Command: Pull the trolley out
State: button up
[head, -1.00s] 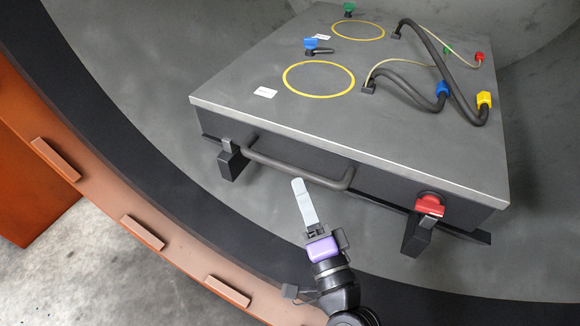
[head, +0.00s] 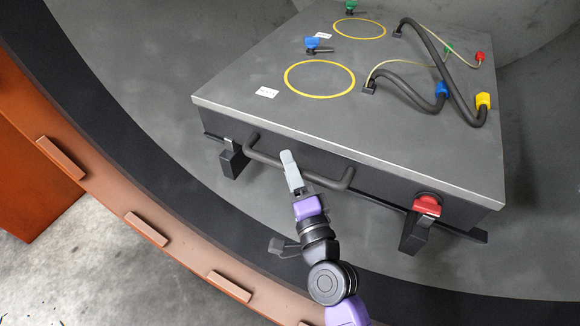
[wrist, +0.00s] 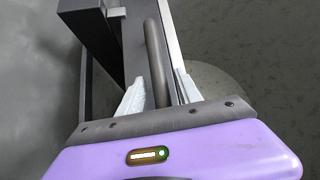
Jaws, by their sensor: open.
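The trolley (head: 230,112) is a grey flat-topped box on dark rails inside the round chamber. A dark bar handle (head: 268,160) runs along its front face. My gripper (head: 289,160) is at the middle of the handle in the head view. In the wrist view the handle bar (wrist: 155,60) passes between the two pale fingers of my gripper (wrist: 160,90), which are apart on either side of it. A red block (head: 428,204) sits at the trolley's front right corner. I cannot tell whether a finger touches the bar.
The trolley top carries yellow rings (head: 320,94), hoses and coloured connectors, including a yellow one (head: 483,101). The chamber's curved rim with brown blocks (head: 147,229) lies in front. Concrete floor (head: 75,270) shows at lower left.

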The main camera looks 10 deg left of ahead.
grip_shut()
dwell(1.4)
